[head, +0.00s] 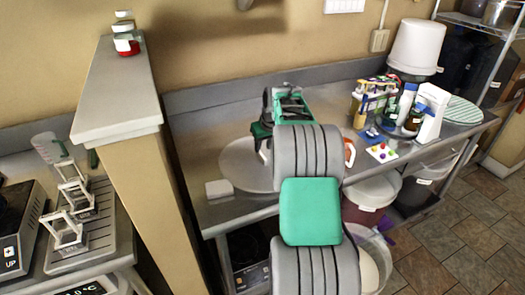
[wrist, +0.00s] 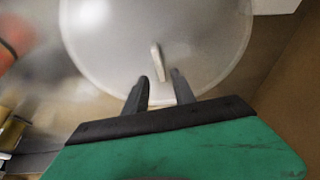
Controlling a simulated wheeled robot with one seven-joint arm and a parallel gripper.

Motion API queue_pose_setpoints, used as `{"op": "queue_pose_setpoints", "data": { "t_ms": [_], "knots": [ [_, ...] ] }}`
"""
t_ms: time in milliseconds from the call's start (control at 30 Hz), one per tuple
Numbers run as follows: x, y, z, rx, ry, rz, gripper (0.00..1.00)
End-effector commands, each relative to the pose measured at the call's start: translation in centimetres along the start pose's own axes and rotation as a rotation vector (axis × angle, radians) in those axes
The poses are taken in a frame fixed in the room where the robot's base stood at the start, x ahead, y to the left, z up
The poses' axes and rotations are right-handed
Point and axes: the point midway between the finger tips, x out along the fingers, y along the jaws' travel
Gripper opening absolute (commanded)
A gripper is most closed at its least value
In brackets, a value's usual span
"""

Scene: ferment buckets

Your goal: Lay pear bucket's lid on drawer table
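A round, pale translucent lid (wrist: 105,45) with a small upright handle (wrist: 157,62) fills the upper middle of the wrist view. In the head view the lid (head: 238,168) appears to lie flat on the steel table (head: 215,212), partly hidden by my arm. My gripper (wrist: 161,77) is open and empty, its two dark fingers apart with the handle just beyond and between their tips. In the head view the fingertips are hidden. An open pale bucket (head: 381,240) stands low at the table's front, partly behind my arm. I cannot read which fruit it holds.
A labelled bucket with dark red contents (head: 366,213) stands beside the open one. Bottles and a rack (head: 372,92), a white box (head: 431,112) and a white bucket (head: 416,47) crowd the table's right. A small white block (head: 219,189) lies near the lid. A wall (head: 118,90) borders the left.

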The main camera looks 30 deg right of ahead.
Motion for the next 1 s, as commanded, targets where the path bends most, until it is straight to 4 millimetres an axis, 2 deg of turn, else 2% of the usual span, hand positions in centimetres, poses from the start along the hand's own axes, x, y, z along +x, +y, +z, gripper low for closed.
{"op": "queue_pose_setpoints", "data": {
  "t_ms": [100,300,500,567,667,767,800,867,900,1000],
  "knots": [
    [-3.3,0.0,0.0,-0.002,0.004,0.002,0.31],
    [-7.7,0.1,0.0,-0.001,0.002,0.001,0.31],
    [-9.2,-0.1,0.1,-0.001,-0.001,-0.001,0.31],
    [-9.5,-0.8,0.2,-0.005,-0.002,-0.003,0.31],
    [-10.8,-4.9,1.3,-0.024,-0.007,-0.015,0.31],
    [-13.1,-11.8,4.8,-0.056,-0.02,-0.034,0.31],
    [-13.9,-14.7,7.0,-0.071,-0.027,-0.042,0.31],
    [-14.8,-18.4,11.0,-0.091,-0.039,-0.05,0.31],
    [-15.2,-20.5,13.9,-0.107,-0.047,-0.054,0.31],
    [-15.4,-23.7,20.8,-0.138,-0.063,-0.059,0.31]
  ]
}}
